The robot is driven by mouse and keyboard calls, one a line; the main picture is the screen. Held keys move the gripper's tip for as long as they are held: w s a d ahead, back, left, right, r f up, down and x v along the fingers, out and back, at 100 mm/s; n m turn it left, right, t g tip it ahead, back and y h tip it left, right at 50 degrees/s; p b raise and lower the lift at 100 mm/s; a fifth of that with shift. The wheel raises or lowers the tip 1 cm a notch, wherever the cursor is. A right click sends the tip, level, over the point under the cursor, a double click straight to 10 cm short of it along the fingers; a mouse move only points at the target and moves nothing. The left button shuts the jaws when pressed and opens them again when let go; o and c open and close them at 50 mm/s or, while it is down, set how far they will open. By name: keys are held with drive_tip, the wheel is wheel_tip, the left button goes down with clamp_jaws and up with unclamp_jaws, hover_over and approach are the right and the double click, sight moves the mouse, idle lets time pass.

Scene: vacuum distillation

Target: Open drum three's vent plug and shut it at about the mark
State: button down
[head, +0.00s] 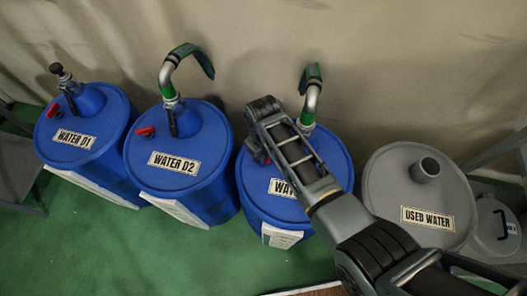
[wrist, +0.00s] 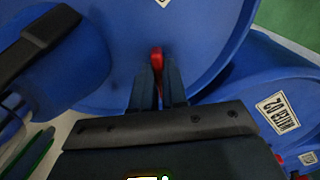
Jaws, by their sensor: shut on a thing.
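Drum three is the blue drum (head: 325,160) third from the left in the head view; its label is mostly covered by my arm. Its vent plug (wrist: 157,55) is the small red piece in the wrist view, against the drum's blue top. My gripper (wrist: 158,76) is shut on the plug, with the red end sticking out between the two dark fingertips. In the head view my arm hides most of the plug and fingers. I cannot tell how far the plug is turned, and I see no clear mark.
Drums WATER D1 (head: 88,140) and WATER D2 (head: 183,190) stand to the left. The grey USED WATER drum (head: 385,190) stands to the right. A curved metal pipe (head: 311,95) rises from drum three behind my arm. Green floor (head: 120,240) is clear in front.

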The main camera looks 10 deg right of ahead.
drive_tip(key=shift+n, duration=0.3)
drive_tip(key=c, duration=1.2)
unclamp_jaws()
drive_tip(key=shift+o, duration=0.2)
drive_tip(key=shift+r+p, duration=0.4)
drive_tip(key=shift+r, duration=3.5)
